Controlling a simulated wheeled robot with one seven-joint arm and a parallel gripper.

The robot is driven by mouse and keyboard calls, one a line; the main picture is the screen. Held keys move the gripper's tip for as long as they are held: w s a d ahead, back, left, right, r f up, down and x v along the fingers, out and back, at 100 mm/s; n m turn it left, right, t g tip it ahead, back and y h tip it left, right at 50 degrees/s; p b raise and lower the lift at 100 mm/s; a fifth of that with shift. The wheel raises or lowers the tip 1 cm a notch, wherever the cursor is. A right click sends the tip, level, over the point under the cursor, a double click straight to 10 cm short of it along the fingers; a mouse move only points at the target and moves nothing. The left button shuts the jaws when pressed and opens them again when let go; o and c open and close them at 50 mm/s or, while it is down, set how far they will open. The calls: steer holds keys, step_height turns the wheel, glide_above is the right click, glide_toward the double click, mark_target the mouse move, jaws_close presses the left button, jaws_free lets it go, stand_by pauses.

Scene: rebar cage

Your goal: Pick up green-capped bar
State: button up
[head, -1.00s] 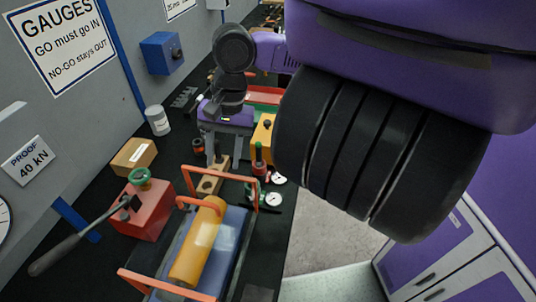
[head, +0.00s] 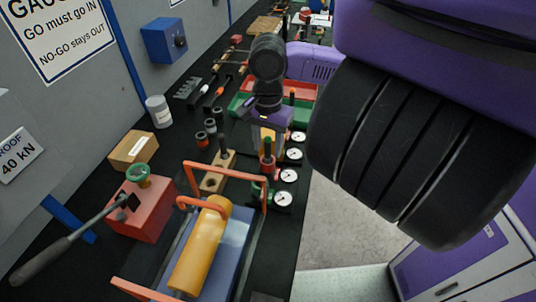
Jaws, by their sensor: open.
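My gripper (head: 268,138), at the end of my dark and purple arm, is at the bar's upper end in the picture. Its jaws are open and hold nothing that I can see. The fingers are small and overlap the bar and a yellow object behind, so I cannot tell whether they touch the bar.
A wooden block (head: 217,175) with a dark upright bar stands left of it. Several dial gauges (head: 288,176) lie to the right. An orange-framed rig with a yellow cylinder (head: 200,250) is in front. Red and green trays (head: 245,104) lie behind. Grey floor is beyond the bench's right edge.

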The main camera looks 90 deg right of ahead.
steer(key=shift+f, duration=0.6)
jaws_close()
steer(key=shift+r, duration=0.15)
